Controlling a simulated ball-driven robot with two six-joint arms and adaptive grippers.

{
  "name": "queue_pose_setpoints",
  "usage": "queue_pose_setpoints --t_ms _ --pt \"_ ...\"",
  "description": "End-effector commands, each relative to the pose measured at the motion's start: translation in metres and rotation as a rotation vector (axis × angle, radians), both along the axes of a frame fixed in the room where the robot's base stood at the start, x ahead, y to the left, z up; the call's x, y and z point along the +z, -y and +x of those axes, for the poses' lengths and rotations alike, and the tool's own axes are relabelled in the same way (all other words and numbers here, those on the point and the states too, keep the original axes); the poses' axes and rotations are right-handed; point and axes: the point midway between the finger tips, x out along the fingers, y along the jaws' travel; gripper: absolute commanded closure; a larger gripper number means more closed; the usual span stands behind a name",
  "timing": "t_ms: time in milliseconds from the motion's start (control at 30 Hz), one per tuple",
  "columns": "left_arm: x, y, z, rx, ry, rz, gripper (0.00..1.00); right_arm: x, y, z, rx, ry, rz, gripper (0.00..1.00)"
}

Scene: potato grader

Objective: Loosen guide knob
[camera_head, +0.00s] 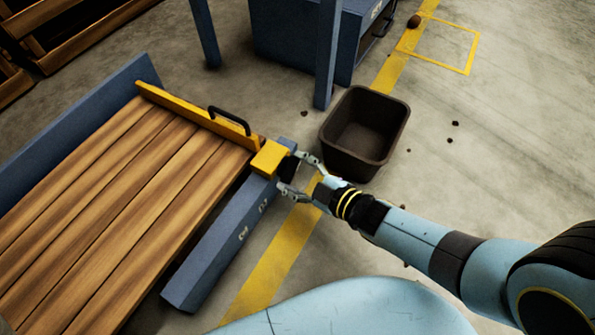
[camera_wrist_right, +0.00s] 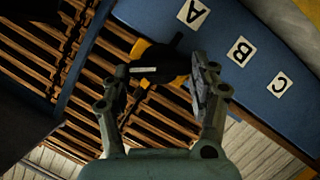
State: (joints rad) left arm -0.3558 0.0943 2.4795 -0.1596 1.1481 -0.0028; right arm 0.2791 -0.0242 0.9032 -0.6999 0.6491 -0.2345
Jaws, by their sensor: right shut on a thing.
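The yellow guide bar (camera_head: 190,107) lies across the wooden slatted bed and has a black handle on top. Its yellow end block (camera_head: 268,158) sits over the blue side rail (camera_head: 222,240). The dark guide knob (camera_head: 289,166) is at the outer face of that block, partly hidden by my fingers. My right gripper (camera_head: 294,172) reaches it from the right and is shut on it. In the right wrist view the dark knob (camera_wrist_right: 160,62) is between the two fingers, with yellow behind it. My left gripper is not in view.
The blue rail carries white plates A (camera_wrist_right: 193,13), B (camera_wrist_right: 240,51) and C (camera_wrist_right: 279,84). An open dark bin (camera_head: 364,132) stands on the floor just beyond my right gripper. A blue machine (camera_head: 300,40) with legs is at the back. Small dark lumps lie on the floor.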

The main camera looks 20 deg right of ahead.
Motion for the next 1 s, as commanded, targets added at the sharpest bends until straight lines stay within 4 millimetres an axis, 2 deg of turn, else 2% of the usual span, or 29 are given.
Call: queue_pose_setpoints --t_ms 67,100,300,667,867,1000 --pt "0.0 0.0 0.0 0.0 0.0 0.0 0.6 -0.001 0.0 -0.001 0.001 -0.002 -0.001 0.71" --pt "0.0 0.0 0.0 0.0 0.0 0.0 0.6 -0.001 0.0 -0.001 0.001 -0.002 -0.001 0.36" --pt "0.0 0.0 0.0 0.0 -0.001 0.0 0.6 0.0 0.0 -0.001 0.0 -0.002 0.0 0.13" --pt "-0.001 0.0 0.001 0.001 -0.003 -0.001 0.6 0.003 0.0 -0.001 0.001 -0.001 0.002 0.13" --pt "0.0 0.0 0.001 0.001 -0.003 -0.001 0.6 0.025 0.0 -0.001 0.001 0.001 0.001 0.13" --pt "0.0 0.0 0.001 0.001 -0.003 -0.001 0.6 0.049 0.0 -0.001 0.001 0.001 0.0 0.13"
